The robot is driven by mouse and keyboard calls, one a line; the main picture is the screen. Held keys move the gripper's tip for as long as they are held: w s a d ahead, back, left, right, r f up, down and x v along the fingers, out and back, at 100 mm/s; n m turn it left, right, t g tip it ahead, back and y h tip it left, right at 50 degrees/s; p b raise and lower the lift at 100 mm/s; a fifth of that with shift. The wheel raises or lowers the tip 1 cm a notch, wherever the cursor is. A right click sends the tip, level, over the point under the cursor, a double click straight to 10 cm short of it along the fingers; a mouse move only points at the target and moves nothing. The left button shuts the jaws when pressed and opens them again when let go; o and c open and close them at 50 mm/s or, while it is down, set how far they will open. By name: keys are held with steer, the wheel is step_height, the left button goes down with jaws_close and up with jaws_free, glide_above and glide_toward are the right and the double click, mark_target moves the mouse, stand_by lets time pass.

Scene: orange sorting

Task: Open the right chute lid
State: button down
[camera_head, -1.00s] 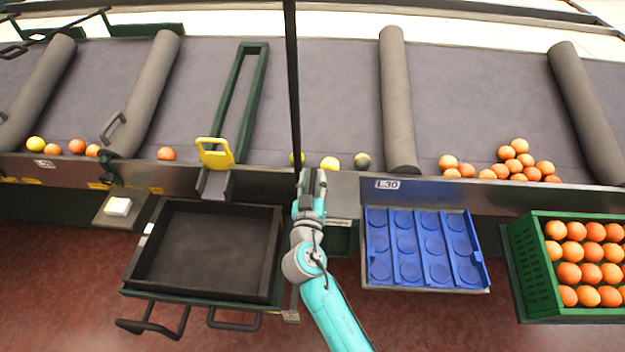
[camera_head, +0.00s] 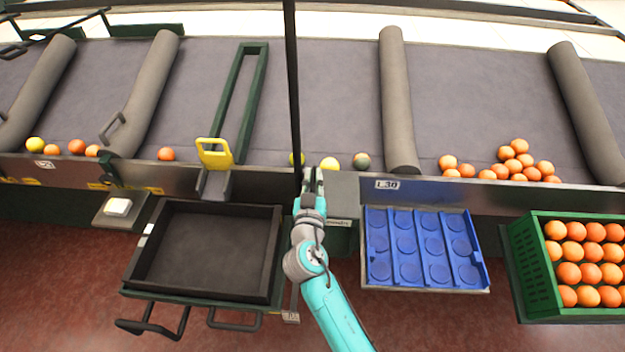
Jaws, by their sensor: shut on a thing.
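My gripper (camera_head: 313,174) is at the front edge of the conveyor, at picture centre, just right of the black upright post. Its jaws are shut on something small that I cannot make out. A flat grey panel (camera_head: 343,186) lies right beside the fingers, over a dark green box front; I cannot tell whether it is part of the right chute. The right chute lid is not clearly visible, with my gripper and the post covering this spot. To the left, another chute (camera_head: 215,186) has a yellow handle piece (camera_head: 215,153) standing up at the belt edge.
The black post (camera_head: 293,90) stands close on the left. An empty black tray (camera_head: 205,250), a blue tray (camera_head: 372,228) and a green orange crate (camera_head: 530,270) stand in front.

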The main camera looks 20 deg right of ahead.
steer(key=shift+s+d+r+m, duration=0.1)
steer(key=shift+d+r+m, duration=0.25)
steer(key=shift+r+m, duration=0.35)
steer(key=s+d+r+m, duration=0.2)
steer(key=d+r+m, duration=0.1)
steer(key=d+m, duration=0.4)
steer(key=s+d+r+m, duration=0.3)
steer(key=d+m, duration=0.5)
steer(key=shift+s+d+r+m, duration=0.15)
steer(key=shift+s+m, duration=0.05)
steer(key=shift+m, duration=0.1)
steer(key=c, duration=1.2)
jaws_free()
